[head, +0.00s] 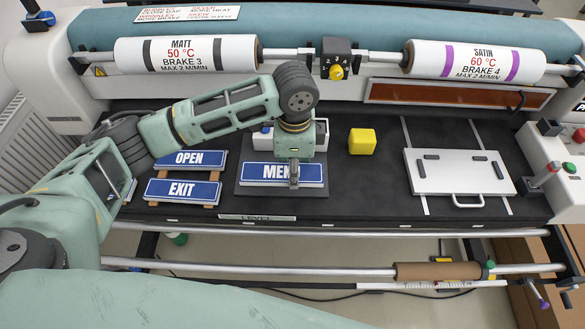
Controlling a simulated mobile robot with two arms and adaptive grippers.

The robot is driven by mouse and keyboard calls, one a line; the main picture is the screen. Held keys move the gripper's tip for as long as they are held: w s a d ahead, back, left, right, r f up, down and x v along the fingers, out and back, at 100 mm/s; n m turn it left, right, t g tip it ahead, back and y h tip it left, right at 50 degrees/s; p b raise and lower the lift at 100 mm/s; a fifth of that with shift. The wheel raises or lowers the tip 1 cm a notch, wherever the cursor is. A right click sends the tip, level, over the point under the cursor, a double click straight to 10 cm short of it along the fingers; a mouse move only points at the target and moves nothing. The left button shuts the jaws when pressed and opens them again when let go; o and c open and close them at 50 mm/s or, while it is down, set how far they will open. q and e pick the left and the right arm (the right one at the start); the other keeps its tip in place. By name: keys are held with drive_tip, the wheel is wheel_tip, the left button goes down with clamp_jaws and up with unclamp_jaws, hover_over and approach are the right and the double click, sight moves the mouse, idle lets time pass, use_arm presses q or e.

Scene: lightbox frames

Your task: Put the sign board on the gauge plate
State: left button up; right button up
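A blue sign board reading "MEN" (255,173) lies over the dark grey plate (300,191), which looks like the gauge plate, at the middle of the black table. The plate's front edge and sides show around the board. My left gripper (293,183) points down over the board's right half and covers part of its lettering. Its fingers look narrow and close together from above; their gap and any grip on the board cannot be made out. Two more blue sign boards, "OPEN" (189,159) and "EXIT" (183,190), lie to the left on wooden strips. My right gripper is not in view.
A yellow block (362,141) stands right of the plate. A white-grey panel with a handle (460,172) lies farther right. A light-coloured device (262,138) sits behind the board, partly hidden by my arm. Printed rollers (185,54) span the back. Black table between block and panel is clear.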

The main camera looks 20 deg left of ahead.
use_arm(q)
drive_tip(key=shift+w+a+f, duration=0.25)
drive_tip(key=shift+w+f, duration=0.15)
drive_tip(key=shift+w, duration=0.2)
drive_tip(key=shift+w+a+f, duration=0.2)
drive_tip(key=shift+w+f, duration=0.15)
drive_tip(key=shift+w, duration=0.25)
drive_tip(key=shift+w+a+f, duration=0.1)
drive_tip(key=shift+w+f, duration=0.05)
drive_tip(key=shift+w, duration=0.05)
drive_tip(key=shift+f+p, duration=0.3)
wheel_tip(320, 180, down, 2)
drive_tip(key=shift+a+f+p, duration=0.1)
drive_tip(key=shift+f+p, duration=0.1)
drive_tip(key=shift+p, duration=0.2)
drive_tip(key=shift+f, duration=0.55)
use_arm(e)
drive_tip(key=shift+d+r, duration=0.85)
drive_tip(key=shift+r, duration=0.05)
